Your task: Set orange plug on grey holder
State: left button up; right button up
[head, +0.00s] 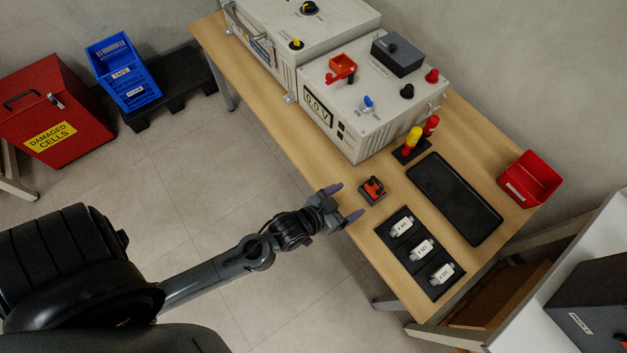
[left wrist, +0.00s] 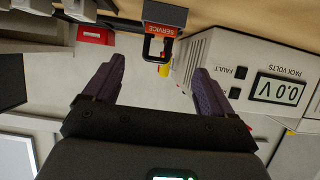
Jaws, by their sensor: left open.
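The orange plug (head: 373,187) sits on the small dark grey holder (head: 371,200) on the wooden table, near its front edge. In the left wrist view the plug (left wrist: 161,29) shows an orange face marked SERVICE and a black loop handle, against the grey holder (left wrist: 165,13). My left gripper (head: 346,201) is open and empty, its purple fingers pointing toward the plug with a small gap. In the left wrist view the open fingers (left wrist: 155,84) stand either side below the plug, not touching it. How fully the plug is seated is too small to tell. My right gripper is not in view.
A white unit reading 0.0 V (head: 370,105) stands behind, with an orange-red fitting (head: 342,65) on top. A black tray (head: 455,198), a black mat with white labelled pieces (head: 420,266), yellow and red posts (head: 413,141) and a red bin (head: 540,172) are to the right.

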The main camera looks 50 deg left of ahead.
pick_arm(q)
jog(key=s+a+g, duration=0.2)
jog(key=s+g, duration=0.2)
jog(key=s, duration=0.3)
jog(key=s+a+r+g+y, duration=0.1)
jog(key=s+a+g, duration=0.1)
jog(key=s+g, duration=0.3)
jog(key=s, duration=0.3)
jog(key=shift+s+r+y, duration=0.15)
jog(key=shift+s+y, duration=0.1)
jog(key=shift+y, duration=0.05)
jog(key=shift+a+r, duration=0.1)
jog(key=shift+r, duration=0.05)
notch_tip(320, 180, up, 48)
jog(key=p, duration=4.8)
jog(key=shift+c, duration=0.3)
